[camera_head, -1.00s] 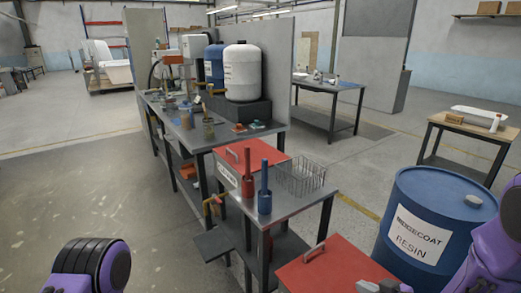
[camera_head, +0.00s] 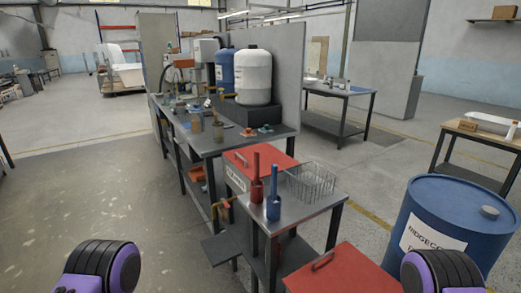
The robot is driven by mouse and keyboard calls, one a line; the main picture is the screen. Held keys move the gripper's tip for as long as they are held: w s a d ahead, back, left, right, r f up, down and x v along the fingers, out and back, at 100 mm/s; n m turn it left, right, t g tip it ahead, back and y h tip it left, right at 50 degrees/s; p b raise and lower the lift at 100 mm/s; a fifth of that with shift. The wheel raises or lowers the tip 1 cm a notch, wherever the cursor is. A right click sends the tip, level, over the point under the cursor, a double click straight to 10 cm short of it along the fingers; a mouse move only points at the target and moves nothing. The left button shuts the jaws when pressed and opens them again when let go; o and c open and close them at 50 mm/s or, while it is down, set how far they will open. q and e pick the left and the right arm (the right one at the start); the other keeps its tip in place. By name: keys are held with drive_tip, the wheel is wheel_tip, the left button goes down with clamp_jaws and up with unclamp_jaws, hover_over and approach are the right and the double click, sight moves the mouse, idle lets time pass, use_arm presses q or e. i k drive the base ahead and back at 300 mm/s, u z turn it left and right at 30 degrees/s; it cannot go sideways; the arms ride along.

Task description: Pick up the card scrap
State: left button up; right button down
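I cannot make out a card scrap for certain. Small coloured pieces lie on the near end of the long grey workbench (camera_head: 215,146), too small to identify. Only rounded purple and black parts of my arms show at the bottom left and bottom right. Neither gripper is in view.
A small steel table (camera_head: 312,208) holds a wire basket (camera_head: 311,182), a red holder (camera_head: 257,190) and a blue holder (camera_head: 273,207). Red-lidded bins (camera_head: 345,272) and a blue resin drum (camera_head: 458,212) stand close by. Open floor (camera_head: 90,195) lies left.

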sight(223, 213)
drive_tip(key=u, duration=1.45)
drive_tip(key=i, duration=3.25)
drive_tip(key=z, duration=3.15)
